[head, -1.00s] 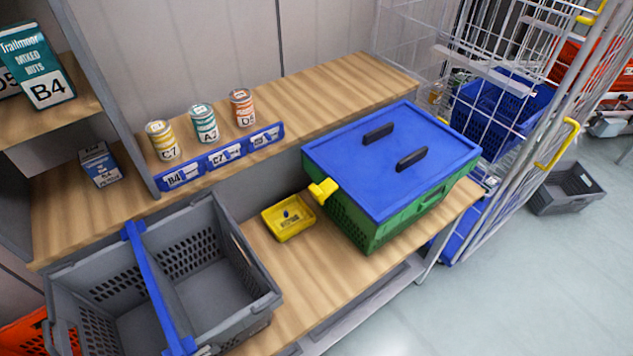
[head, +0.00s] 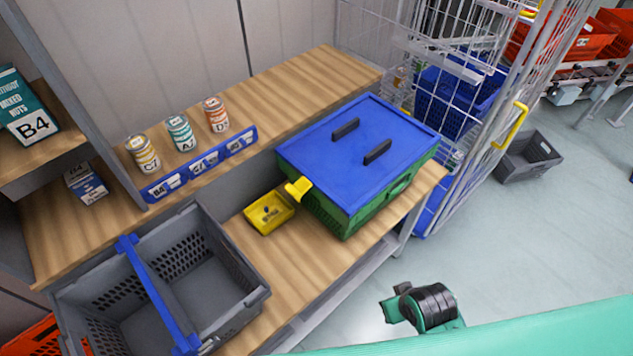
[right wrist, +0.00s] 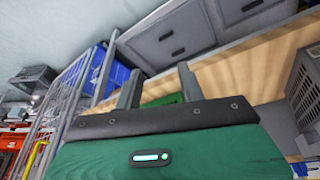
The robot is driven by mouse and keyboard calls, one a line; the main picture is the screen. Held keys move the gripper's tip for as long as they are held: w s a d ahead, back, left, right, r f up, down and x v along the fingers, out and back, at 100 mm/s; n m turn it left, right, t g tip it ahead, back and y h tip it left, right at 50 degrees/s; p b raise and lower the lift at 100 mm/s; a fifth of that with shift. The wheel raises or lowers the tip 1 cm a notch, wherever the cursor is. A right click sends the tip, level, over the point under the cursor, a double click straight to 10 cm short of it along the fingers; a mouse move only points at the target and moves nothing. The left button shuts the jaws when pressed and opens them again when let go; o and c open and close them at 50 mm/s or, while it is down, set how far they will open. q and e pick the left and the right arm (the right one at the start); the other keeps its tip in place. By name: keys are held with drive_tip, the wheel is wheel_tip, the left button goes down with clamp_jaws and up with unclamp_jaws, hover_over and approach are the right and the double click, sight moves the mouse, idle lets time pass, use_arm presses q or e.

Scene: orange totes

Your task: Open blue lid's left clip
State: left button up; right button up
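The blue lid (head: 357,157) lies flat on a green crate (head: 350,214) on the bench in the head view. Two black handles stand up from the lid. The yellow left clip (head: 298,188) sticks out from the lid's left end. My right gripper (right wrist: 159,72) shows in the right wrist view with its two fingers apart and nothing between them. A bit of green, likely the crate (right wrist: 163,99), shows beyond the fingers. In the head view, my right arm is at the lower right, apart from the crate. My left gripper is out of view.
A yellow tray (head: 268,213) sits beside the clip. A grey tote (head: 262,292) with a blue bar stands at the left. Several cans and a blue label rail (head: 200,165) are behind. A wire cage (head: 515,85) stands right of the crate. Open floor lies in front.

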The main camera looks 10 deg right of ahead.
drive_tip(key=w+a+r+n+t, duration=0.1)
drive_tip(key=w+a+r+t, duration=0.2)
drive_tip(key=w+r, duration=0.35)
drive_tip(key=n+t+y+p, duration=0.2)
drive_tip(key=n+t+y, duration=0.3)
drive_tip(key=n+y, duration=0.1)
approach(293, 191)
drive_tip(key=p+x, duration=0.3)
drive_tip(key=x, duration=0.7)
drive_tip(key=shift+w+a+f, duration=0.1)
drive_tip(key=shift+w+a, duration=0.1)
drive_tip(key=shift+w, duration=0.15)
clamp_jaws()
